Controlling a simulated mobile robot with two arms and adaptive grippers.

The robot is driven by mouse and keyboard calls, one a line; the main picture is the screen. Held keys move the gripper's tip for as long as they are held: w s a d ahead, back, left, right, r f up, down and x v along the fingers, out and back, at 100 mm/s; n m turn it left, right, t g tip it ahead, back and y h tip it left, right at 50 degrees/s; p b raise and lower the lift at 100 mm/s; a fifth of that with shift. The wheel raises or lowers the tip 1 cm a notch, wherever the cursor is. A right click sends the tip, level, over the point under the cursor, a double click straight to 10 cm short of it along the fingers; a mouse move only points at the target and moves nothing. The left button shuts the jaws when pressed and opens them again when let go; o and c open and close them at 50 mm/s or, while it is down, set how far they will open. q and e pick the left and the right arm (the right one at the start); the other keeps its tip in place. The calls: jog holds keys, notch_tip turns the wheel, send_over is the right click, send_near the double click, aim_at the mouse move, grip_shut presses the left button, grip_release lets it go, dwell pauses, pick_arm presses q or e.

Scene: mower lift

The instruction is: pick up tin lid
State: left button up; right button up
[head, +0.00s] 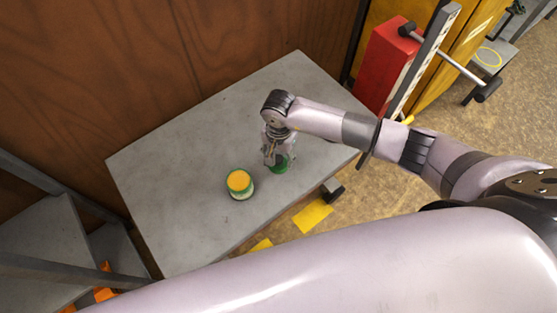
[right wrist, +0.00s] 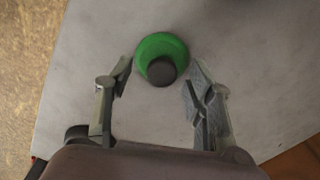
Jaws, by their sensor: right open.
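The tin lid (right wrist: 160,50) is a round green disc with a dark round knob, lying on the grey table top. In the head view the lid (head: 281,165) is partly hidden by my right gripper (head: 273,155). My right gripper also shows in the right wrist view (right wrist: 161,72), pointing down. It is open, with one finger on each side of the lid and visible gaps between. I cannot tell its exact height above the table. My left gripper is not in view.
A green and pale tin (head: 240,186) with an orange-yellow top stands left of the lid on the table (head: 180,170). A wooden wall (head: 130,60) rises behind the table. A red box (head: 387,62) stands past its right end. Much of the table is bare.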

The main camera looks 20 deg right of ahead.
jog(key=shift+a+f, duration=0.1)
jog(key=shift+f, duration=0.65)
jog(key=shift+c, duration=0.3)
jog(key=c, duration=1.1)
